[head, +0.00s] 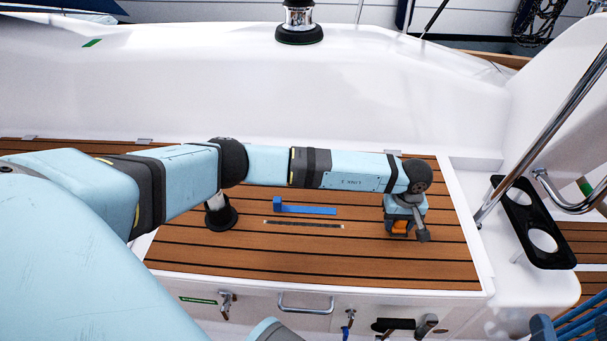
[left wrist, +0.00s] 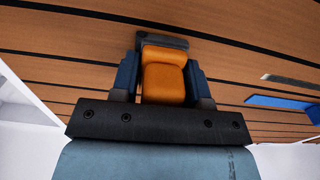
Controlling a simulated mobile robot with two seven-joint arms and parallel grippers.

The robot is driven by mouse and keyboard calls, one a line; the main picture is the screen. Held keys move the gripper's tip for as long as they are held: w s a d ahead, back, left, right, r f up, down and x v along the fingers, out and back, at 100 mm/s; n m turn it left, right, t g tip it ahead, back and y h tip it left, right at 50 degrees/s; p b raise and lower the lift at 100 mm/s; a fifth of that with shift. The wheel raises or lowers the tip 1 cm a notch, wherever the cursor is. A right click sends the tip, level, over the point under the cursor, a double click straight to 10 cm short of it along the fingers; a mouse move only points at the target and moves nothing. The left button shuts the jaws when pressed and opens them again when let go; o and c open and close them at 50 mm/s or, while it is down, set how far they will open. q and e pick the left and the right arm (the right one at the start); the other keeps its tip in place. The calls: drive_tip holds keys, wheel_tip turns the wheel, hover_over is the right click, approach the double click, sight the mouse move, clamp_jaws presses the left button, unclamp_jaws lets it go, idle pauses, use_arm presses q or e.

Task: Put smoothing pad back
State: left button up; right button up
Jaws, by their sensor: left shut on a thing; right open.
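The smoothing pad is an orange block with a dark grey edge, seen in the left wrist view (left wrist: 163,82) and as a small orange patch in the head view (head: 399,226). My left gripper (left wrist: 163,70) is shut on it, one dark blue finger on each side. In the head view the left gripper (head: 402,222) points down over the right part of the teak seat (head: 330,260). I cannot tell whether the pad touches the wood. My right gripper is not in view.
A blue strip with a raised end (head: 305,209) and a thin dark strip (head: 303,224) lie on the seat left of the gripper. A black cup holder (head: 533,225) and steel rail (head: 545,130) stand at the right. The seat's front middle is clear.

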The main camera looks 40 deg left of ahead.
use_arm(q)
drive_tip(key=shift+f, duration=0.35)
use_arm(e)
drive_tip(key=shift+w+f, duration=0.1)
drive_tip(key=shift+f, duration=0.1)
use_arm(q)
drive_tip(key=o, duration=1.3)
use_arm(e)
drive_tip(key=shift+r, duration=0.15)
use_arm(q)
drive_tip(key=shift+r, duration=0.1)
drive_tip(key=shift+r, duration=0.35)
wheel_tip(320, 180, up, 3)
drive_tip(key=shift+r+p, duration=0.1)
drive_tip(key=shift+p, duration=0.9)
wheel_tip(320, 180, up, 9)
drive_tip(key=p, duration=0.3)
drive_tip(key=shift+r, duration=0.1)
drive_tip(key=shift+r+p, duration=0.2)
drive_tip(key=shift+p, duration=0.1)
use_arm(e)
drive_tip(key=s+a+m+g, duration=0.1)
drive_tip(key=m, duration=0.1)
drive_tip(key=s+f+m+g+h, duration=0.1)
drive_tip(key=m, duration=0.1)
drive_tip(key=shift+s+a+f, duration=0.15)
drive_tip(key=shift+s+a, duration=0.2)
